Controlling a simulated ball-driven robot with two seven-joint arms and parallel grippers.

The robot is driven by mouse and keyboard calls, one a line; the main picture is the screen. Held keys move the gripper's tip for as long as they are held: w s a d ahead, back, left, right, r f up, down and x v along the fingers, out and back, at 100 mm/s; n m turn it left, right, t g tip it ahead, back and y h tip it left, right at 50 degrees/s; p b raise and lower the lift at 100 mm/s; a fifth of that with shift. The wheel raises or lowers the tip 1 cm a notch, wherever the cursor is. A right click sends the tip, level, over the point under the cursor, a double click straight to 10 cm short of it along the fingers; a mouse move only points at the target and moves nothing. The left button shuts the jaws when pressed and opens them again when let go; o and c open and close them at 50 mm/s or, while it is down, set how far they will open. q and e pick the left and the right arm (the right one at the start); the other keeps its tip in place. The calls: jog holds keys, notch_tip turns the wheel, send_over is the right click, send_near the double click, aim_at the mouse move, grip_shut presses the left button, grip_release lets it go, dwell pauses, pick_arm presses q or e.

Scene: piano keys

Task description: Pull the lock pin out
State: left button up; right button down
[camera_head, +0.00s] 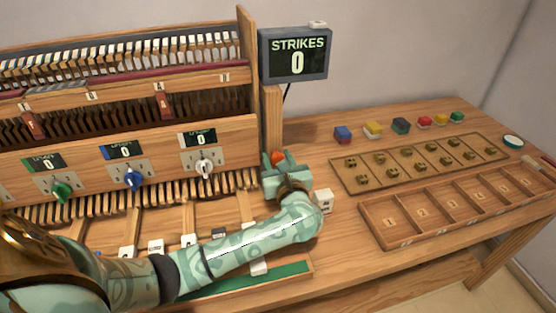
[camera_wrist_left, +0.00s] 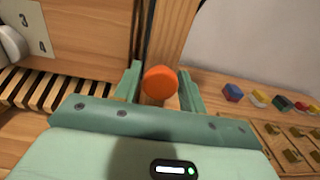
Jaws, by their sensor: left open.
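The lock pin has a round orange head (camera_wrist_left: 160,82), which sits between the two fingers of my left gripper (camera_wrist_left: 161,92) in the left wrist view. The fingers stand apart on either side of the head, with a gap showing on both sides. In the head view the orange head (camera_head: 278,157) shows just behind my left gripper (camera_head: 283,162), at the foot of the wooden end post of the piano frame. The pin's shaft is hidden behind the head. My right gripper is in neither view.
A STRIKES display (camera_head: 296,54) reading 0 stands above the post. A small white block (camera_head: 322,201) lies right of my left wrist. A numbered wooden tray (camera_head: 447,205), a board of brass pieces (camera_head: 420,161) and several coloured blocks (camera_head: 343,134) lie to the right.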

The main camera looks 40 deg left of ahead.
pick_arm(q)
grip_shut()
jog(key=v, duration=0.2)
jog(key=shift+s+d+f+p, duration=0.15)
jog(key=shift+s+d+p, duration=0.1)
jog(key=shift+d+p, duration=0.1)
jog(key=shift+c, duration=0.2)
grip_release()
jog(key=shift+o, duration=0.2)
jog(key=shift+s+d, duration=0.15)
jog(key=p+v, duration=0.1)
jog(key=v, duration=1.5)
jog(key=shift+s, duration=0.2)
jog(key=shift+d+r, duration=0.1)
jog(key=shift+r, duration=0.15)
